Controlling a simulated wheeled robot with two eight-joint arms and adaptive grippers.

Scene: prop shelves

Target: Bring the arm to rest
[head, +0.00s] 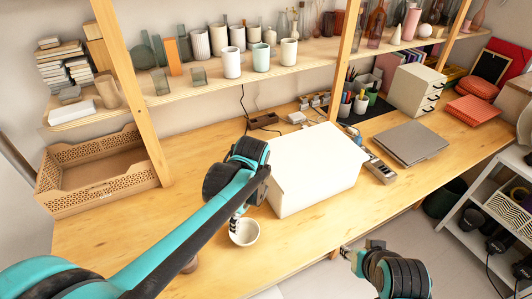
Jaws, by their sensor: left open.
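My left arm reaches in from the lower left over the wooden desk (110,232). Its gripper (236,226) points down at the rim of a white cup (246,236) near the desk's front edge. The fingers are small and partly hidden by the wrist; they are open, and whether they touch the cup is unclear. My right gripper (347,253) is low at the bottom right, in front of the desk edge and away from the objects; its fingers are too small to read.
A large white box (318,165) stands just right of my left wrist. A wooden crate (95,185) is at the left and a grey laptop (410,142) at the right. A shelf (220,83) with cups and vases runs above the back. The front left of the desk is mostly clear.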

